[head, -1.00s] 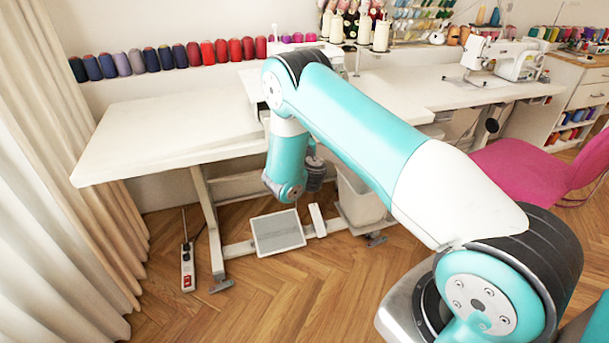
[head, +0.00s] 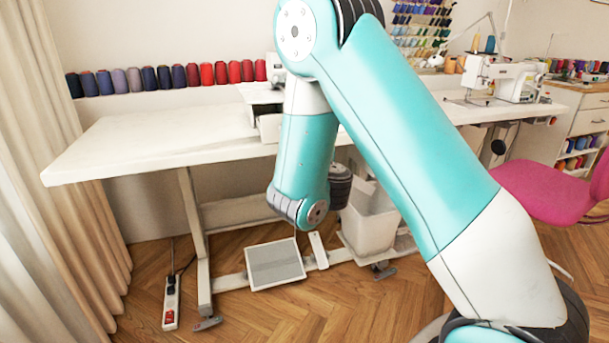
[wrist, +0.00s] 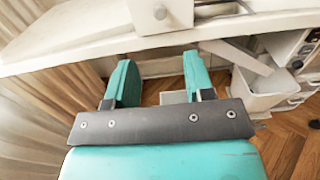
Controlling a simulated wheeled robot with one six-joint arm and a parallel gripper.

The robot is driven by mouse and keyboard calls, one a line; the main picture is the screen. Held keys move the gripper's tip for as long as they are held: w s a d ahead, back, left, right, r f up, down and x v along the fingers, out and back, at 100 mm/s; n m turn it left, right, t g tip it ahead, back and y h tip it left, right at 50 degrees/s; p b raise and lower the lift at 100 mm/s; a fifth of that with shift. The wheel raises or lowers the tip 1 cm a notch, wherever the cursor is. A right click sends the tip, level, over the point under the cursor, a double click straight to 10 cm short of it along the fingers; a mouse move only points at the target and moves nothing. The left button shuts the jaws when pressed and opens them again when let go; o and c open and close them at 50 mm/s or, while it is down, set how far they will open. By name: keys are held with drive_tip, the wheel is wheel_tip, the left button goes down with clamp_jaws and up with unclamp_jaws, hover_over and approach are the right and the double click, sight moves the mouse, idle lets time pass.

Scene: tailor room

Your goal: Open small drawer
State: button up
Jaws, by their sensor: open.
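The small drawer (wrist: 160,13) shows in the wrist view as a white front with a small round knob, at the table's edge at the top middle. In the head view a white part of the drawer (head: 268,128) shows at the table's front edge, mostly hidden by my arm. My gripper (wrist: 157,76) is open and empty in the wrist view. In the head view my gripper is hidden behind my arm.
The white sewing table (head: 150,143) spans the view, with thread spools (head: 165,78) along the back. Below are a foot pedal (head: 275,264) and a white bin (head: 370,225). A pink chair (head: 545,190) stands at right, a curtain (head: 50,200) at left.

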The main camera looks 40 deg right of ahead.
drive_tip(key=b+v, duration=0.2)
drive_tip(key=v, duration=0.1)
drive_tip(key=shift+s+a, duration=0.1)
drive_tip(key=shift+s, duration=0.2)
idle(0.3)
